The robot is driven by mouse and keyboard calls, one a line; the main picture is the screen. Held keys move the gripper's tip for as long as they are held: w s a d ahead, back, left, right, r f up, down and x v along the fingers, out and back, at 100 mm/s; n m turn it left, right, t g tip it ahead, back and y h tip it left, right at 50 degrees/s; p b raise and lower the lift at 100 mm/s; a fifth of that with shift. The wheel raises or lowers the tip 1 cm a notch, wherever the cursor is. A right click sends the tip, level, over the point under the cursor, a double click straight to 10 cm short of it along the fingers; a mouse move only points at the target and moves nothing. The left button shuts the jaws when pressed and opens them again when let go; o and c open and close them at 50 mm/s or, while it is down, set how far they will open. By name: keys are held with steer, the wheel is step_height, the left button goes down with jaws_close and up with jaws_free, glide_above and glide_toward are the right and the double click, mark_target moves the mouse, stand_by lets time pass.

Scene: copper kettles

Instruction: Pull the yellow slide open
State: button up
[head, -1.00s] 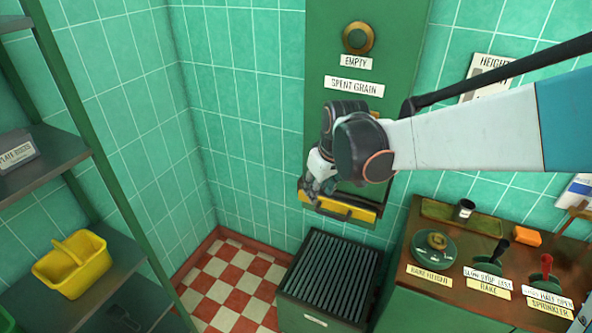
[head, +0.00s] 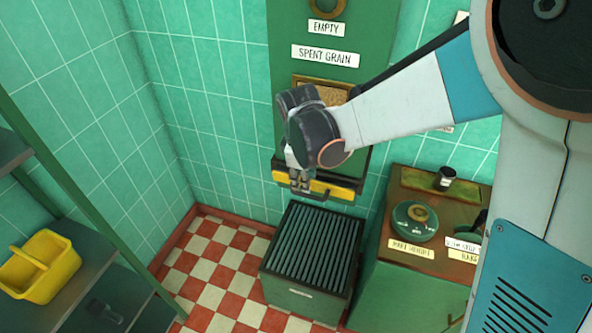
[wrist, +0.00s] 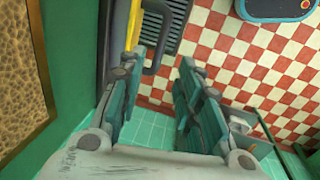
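The yellow slide (head: 339,192) is a flat bar low on the front of the green spent grain cabinet (head: 285,118). Its dark handle (wrist: 155,45) shows in the wrist view, just beyond and partly between my fingertips. A strip of the yellow slide (wrist: 133,22) lies to the left of it there. My gripper (head: 298,188) is in front of the left part of the slide and hides some of it and of the handle. In the wrist view my gripper (wrist: 162,62) has its teal fingers apart, with a clear gap. I cannot tell whether a finger touches the handle.
A green bin with a slatted top (head: 309,250) stands on the checkered floor below the slide. A counter with a dial (head: 414,220) is at right. A shelf with a yellow caddy (head: 40,266) is at left. A grain window (head: 322,90) is above the slide.

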mark_target(305, 194)
steer(key=f, duration=0.2)
steer(key=w+f, duration=0.1)
steer(key=f, duration=0.2)
steer(key=f+b, duration=0.1)
steer(key=f, duration=0.1)
steer(key=shift+w+d+f, duration=0.2)
steer(key=shift+d, duration=0.1)
jaws_close()
